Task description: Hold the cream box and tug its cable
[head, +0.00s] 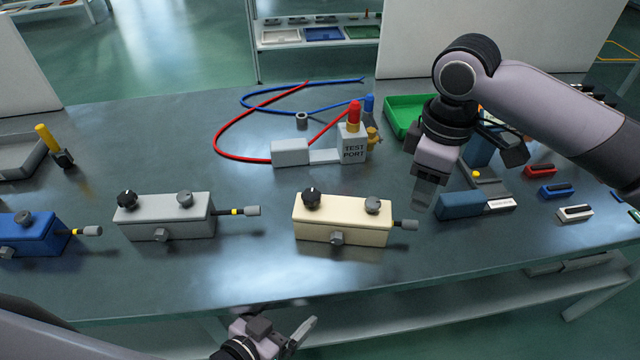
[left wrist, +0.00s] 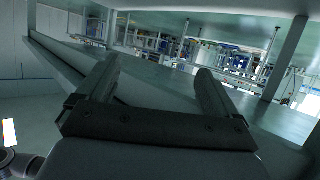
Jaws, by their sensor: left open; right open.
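My left gripper (head: 290,335) is low at the front edge of the bench, below and left of the cream box. In the left wrist view its two fingers (left wrist: 155,90) are spread with nothing between them.
A grey box (head: 165,218) and a blue box (head: 30,235) with similar cables stand to the left. Behind are a test port (head: 353,148) with red and blue leads and a green tray (head: 405,117). A dark blue block (head: 460,205) lies close right of my right gripper.

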